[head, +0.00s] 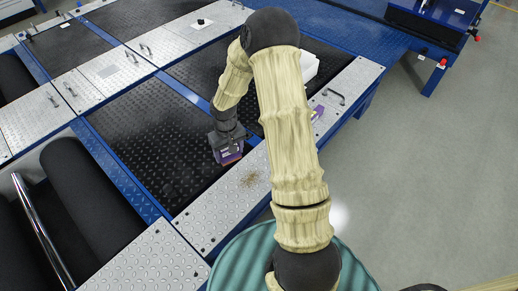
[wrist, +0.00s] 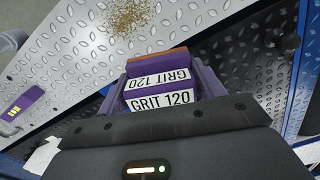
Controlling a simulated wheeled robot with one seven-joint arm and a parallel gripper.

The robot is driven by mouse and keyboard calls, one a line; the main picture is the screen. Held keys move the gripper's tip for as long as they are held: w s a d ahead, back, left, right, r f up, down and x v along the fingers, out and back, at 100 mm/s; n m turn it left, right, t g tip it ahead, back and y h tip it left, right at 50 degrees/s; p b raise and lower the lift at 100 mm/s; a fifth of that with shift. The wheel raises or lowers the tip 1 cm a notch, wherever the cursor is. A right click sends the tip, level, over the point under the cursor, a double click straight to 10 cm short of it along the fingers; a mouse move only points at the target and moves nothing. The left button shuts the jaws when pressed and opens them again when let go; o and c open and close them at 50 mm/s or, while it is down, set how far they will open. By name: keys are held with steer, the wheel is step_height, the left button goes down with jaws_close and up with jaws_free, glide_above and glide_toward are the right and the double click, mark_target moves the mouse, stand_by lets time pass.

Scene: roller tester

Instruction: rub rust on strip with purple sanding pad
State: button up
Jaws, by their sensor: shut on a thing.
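My gripper (head: 226,143) is shut on the purple sanding pad (head: 231,157), which has an orange-brown edge. In the wrist view the pad (wrist: 158,62) shows white "GRIT 120" labels between the fingers. The rust (head: 250,178) is a brown speckled patch on the silver tread-plate strip (head: 205,215). In the head view the pad is up and left of the rust, near the strip's inner edge by the black plate. In the wrist view the rust (wrist: 128,15) lies at the top, apart from the pad. Whether the pad touches any surface is unclear.
Another purple item (head: 318,112) lies farther along the strip, near a dark handle (head: 334,96). A white object (head: 309,67) is partly hidden behind my arm. Black rollers (head: 90,195) are at left. The grey floor (head: 440,170) at right is open.

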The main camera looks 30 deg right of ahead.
steer(key=s+d+f+n+p, duration=0.2)
steer(key=d+p, duration=0.3)
steer(key=d, duration=0.5)
steer(key=shift+s+n, duration=0.55)
steer(key=shift+n, duration=0.15)
steer(key=shift+f, duration=0.15)
